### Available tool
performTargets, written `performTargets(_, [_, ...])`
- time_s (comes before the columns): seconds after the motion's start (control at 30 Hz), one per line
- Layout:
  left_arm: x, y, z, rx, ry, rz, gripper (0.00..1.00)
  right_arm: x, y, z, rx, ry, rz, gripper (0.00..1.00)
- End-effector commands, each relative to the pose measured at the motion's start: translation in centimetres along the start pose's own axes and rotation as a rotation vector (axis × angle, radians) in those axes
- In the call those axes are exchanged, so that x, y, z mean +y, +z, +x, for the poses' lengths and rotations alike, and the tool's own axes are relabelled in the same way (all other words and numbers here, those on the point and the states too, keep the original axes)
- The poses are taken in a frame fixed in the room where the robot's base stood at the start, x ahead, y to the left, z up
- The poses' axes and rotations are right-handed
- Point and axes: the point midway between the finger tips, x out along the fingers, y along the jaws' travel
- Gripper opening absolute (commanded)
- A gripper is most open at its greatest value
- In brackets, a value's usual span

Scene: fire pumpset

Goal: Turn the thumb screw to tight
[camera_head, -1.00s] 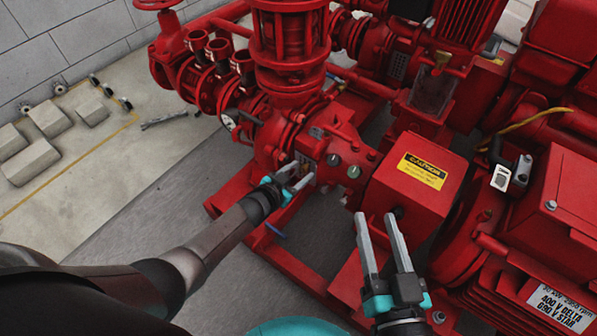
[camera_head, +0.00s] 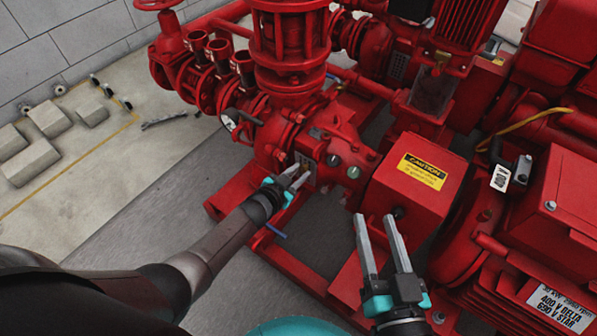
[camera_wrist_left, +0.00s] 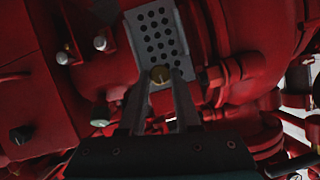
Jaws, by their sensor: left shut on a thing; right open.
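The thumb screw (camera_wrist_left: 160,75) is a small brass-coloured head. In the left wrist view it sits between my left fingertips, in front of a grey perforated plate (camera_wrist_left: 155,30) on the red pump. My left gripper (camera_head: 297,174) reaches the pump casing from the left, and its fingers are closed on the screw. In the left wrist view the left gripper (camera_wrist_left: 160,82) covers part of the screw, so how far it is turned cannot be told. My right gripper (camera_head: 383,220) is open and empty in front of the red caution-labelled box.
The red box with a yellow caution label (camera_head: 420,172) stands right of the plate. Grey-green plugs (camera_head: 352,171) stick out of the casing close to my left gripper. A red motor (camera_head: 545,240) fills the right side. Open grey floor (camera_head: 130,195) lies to the left.

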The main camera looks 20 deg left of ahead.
Motion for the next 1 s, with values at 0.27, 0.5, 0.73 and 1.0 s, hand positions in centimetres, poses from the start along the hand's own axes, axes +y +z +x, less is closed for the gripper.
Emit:
performTargets(0.27, [0.07, 0.06, -0.03, -0.001, -0.024, 0.058, 0.0, 0.04, -0.24, 0.04, 0.006, 0.001, -0.002, 0.5])
performTargets(0.5, [0.06, 0.07, -0.03, -0.002, -0.024, 0.059, 0.32, 0.07, -0.31, 0.05, 0.008, 0.001, -0.002, 0.5])
performTargets(0.73, [0.06, 0.06, -0.02, -0.001, -0.024, 0.058, 0.58, 0.08, -0.33, 0.06, 0.009, 0.001, -0.002, 0.5])
performTargets(1.0, [0.05, 0.03, -0.02, -0.001, -0.024, 0.057, 0.61, 0.09, -0.32, 0.07, 0.009, 0.001, -0.002, 0.5])
